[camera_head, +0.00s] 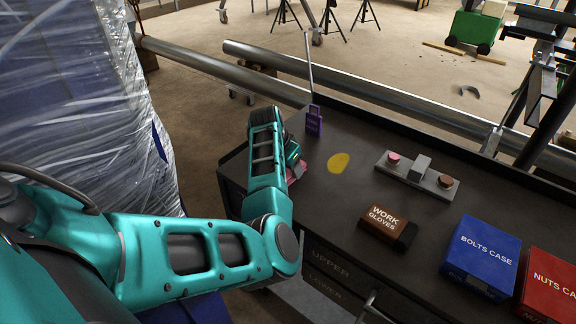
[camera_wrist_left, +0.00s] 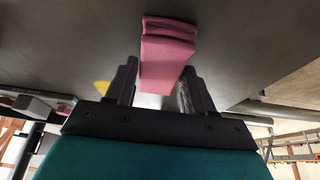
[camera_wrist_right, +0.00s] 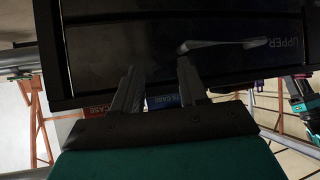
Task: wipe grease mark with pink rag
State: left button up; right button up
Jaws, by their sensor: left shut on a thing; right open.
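The pink rag (camera_wrist_left: 168,50) is folded and sits between the fingers of my left gripper (camera_wrist_left: 158,88), which is shut on it. In the head view a bit of the rag (camera_head: 297,170) shows past my left wrist, at the left end of the dark bench top. The yellow grease mark (camera_head: 338,162) lies on the bench top just right of the rag, apart from it. A corner of the mark (camera_wrist_left: 102,88) also shows in the left wrist view. My right gripper (camera_wrist_right: 158,85) is open and empty, facing the bench's drawer front; it is out of the head view.
A purple tagged item (camera_head: 314,121) stands behind the mark. A grey fixture (camera_head: 418,176) with pink and brown knobs lies right. The work gloves box (camera_head: 388,228), blue bolts case (camera_head: 481,257) and red nuts case (camera_head: 551,285) stand nearer the front. A drawer handle (camera_wrist_right: 222,44) faces my right gripper.

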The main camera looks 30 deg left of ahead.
pick_arm(q)
jog(key=c, duration=0.4)
jog(key=shift+r, duration=0.15)
jog(key=shift+c, duration=0.7)
notch_tip(320, 180, up, 2)
jog(key=p, duration=0.2)
jog(key=shift+r+p, duration=0.25)
jog(key=shift+p, duration=0.15)
jog(key=shift+r, duration=2.65)
jog(key=shift+w, duration=0.1)
